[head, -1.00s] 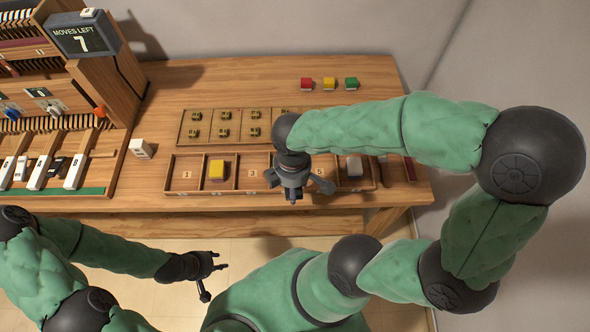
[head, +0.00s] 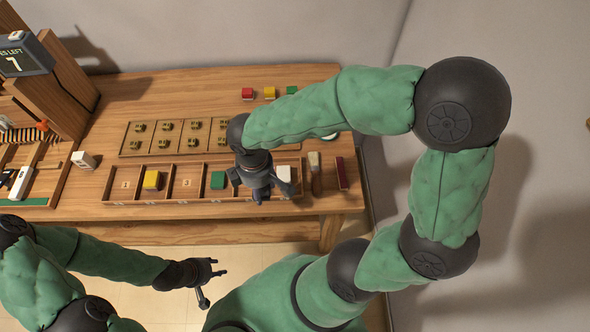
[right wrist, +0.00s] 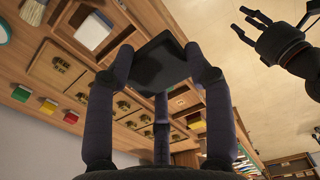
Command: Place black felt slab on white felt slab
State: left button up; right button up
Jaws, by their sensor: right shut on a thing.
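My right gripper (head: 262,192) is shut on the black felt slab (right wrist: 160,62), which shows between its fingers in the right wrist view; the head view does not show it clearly. The white felt slab (head: 288,173) lies in the right end of the front compartment tray, just right of my right gripper and partly covered by it. The white slab also shows in the right wrist view (right wrist: 92,31), apart from the black one. My left gripper (head: 212,280) is open and empty, in front of the table.
The front tray (head: 122,184) also holds a yellow block (head: 152,180) and a green block (head: 217,180). A tray of small brass pieces (head: 168,142) lies behind it. A brush-like tool (head: 315,162) and a dark red bar (head: 341,172) lie to the right.

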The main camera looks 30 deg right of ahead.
jog(key=w+d+f+b, duration=0.2)
jog(key=w+d+f, duration=0.25)
jog(key=d, duration=0.25)
jog(key=b, duration=0.1)
send_over(283, 174)
jog(key=f, duration=0.4)
jog(key=shift+s+a+f, duration=0.15)
jog(key=shift+s+a, duration=0.1)
jog(key=shift+a, duration=0.1)
jog(key=shift+w+d+f+b, duration=0.15)
jog(key=shift+f+b, duration=0.35)
jog(key=shift+f, duration=0.5)
jog(key=shift+w+d+f+b, duration=0.1)
jog(key=shift+d+f+b, duration=0.1)
jog(key=shift+f+b, duration=0.55)
jog(key=shift+f, duration=0.25)
jog(key=shift+f, duration=0.1)
jog(key=o, duration=0.8)
jog(key=shift+o, duration=0.2)
notch_tip(283, 174, up, 12)
jog(key=p, duration=0.4)
